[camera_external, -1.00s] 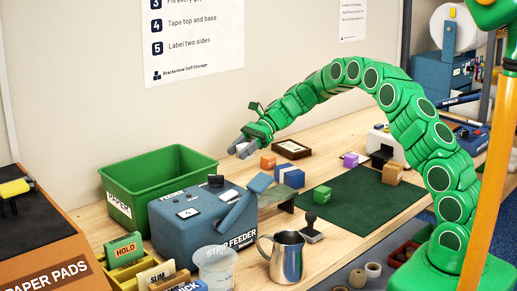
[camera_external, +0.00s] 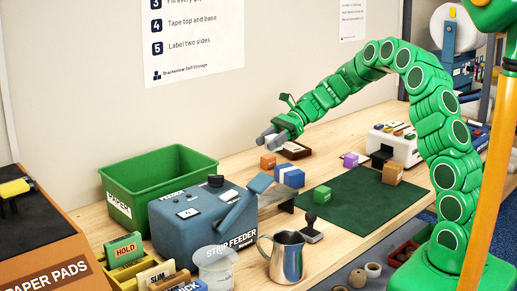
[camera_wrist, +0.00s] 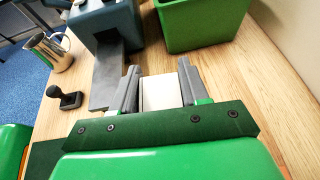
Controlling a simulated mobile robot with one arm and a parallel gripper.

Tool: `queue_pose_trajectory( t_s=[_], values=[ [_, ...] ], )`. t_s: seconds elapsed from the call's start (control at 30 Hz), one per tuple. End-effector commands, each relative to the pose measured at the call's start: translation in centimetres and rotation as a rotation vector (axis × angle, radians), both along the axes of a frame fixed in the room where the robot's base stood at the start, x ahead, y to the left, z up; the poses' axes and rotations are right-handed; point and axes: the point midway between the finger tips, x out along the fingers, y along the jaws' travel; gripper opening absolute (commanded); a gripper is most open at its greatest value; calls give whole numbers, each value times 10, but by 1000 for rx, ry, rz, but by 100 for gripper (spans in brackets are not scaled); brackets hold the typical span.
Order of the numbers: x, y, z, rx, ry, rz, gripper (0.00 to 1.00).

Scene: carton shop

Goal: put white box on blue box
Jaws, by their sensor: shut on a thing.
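My gripper (camera_external: 268,139) is in the air above the back of the bench in the external view. It is shut on the white box (camera_wrist: 161,93), which shows between the two fingers in the wrist view. In the external view the fingers mostly hide the white box. The blue box (camera_external: 291,178) sits on the bench below and a little right of the fingertips, with a pale band on it. It is apart from the gripper. I cannot make out the blue box in the wrist view.
A green box (camera_external: 322,195) sits on the dark green mat (camera_external: 355,208). The strip feeder (camera_external: 200,222), green bin (camera_external: 158,176) and metal jug (camera_external: 287,257) stand left and in front.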

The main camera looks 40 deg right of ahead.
Motion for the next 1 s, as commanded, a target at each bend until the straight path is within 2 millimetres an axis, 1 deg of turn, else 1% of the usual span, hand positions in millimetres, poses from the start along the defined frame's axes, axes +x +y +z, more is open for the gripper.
queue_pose_trajectory(
  t_s=[0.03,0.2,0.4,0.57,0.8,1.0],
  values=[
    [-7,-9,4,4,3,-23,14],
    [-27,-33,13,5,5,-95,14],
    [-54,-55,22,8,7,-169,14],
    [-77,-67,29,7,5,-219,14],
    [-112,-76,38,6,2,-281,14],
    [-130,-79,41,-2,-3,-312,14]
  ],
)
